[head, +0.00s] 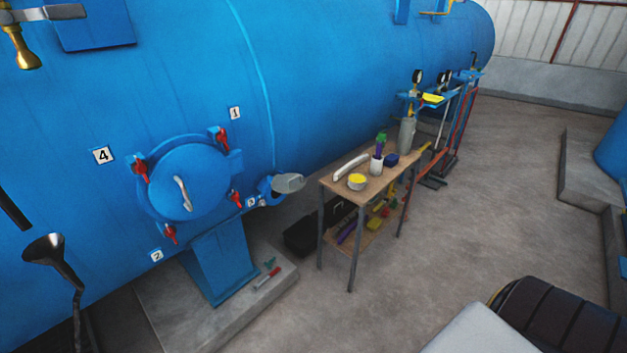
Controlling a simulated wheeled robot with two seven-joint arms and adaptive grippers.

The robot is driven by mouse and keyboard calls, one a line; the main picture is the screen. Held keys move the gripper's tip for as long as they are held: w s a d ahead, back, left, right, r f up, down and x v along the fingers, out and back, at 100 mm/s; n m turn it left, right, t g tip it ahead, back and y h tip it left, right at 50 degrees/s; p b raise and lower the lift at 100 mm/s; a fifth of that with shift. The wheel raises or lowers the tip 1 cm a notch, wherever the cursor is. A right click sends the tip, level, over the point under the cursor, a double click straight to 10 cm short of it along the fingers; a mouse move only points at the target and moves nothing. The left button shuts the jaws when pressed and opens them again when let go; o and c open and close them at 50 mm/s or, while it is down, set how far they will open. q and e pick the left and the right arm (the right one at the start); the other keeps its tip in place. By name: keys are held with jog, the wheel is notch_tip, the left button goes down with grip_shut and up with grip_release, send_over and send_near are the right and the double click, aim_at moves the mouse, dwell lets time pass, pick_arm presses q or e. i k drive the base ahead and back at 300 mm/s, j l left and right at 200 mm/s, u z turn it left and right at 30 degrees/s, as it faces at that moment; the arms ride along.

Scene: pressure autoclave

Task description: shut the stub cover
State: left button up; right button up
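A small blue pipe stub (265,189) sticks out low on the side of the big blue vessel (330,60). A grey rounded cover (289,183) is at its right side and appears to stand out from it; its exact angle is too small to tell. To the left is a larger round blue hatch (190,182) with a pale handle (182,193) and red clamps (140,169) around its rim. It looks seated against its ring. Neither of my grippers shows in the head view.
A wooden bench (335,187) with tape, bottles and tools stands right of the stub. A black case (301,238) lies on the floor beside it. A blue support (222,265) stands on a concrete plinth (165,310). A black funnel (45,250) is at left. Floor at right centre is clear.

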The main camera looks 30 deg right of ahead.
aim_at(289, 182)
jog(key=z, duration=0.85)
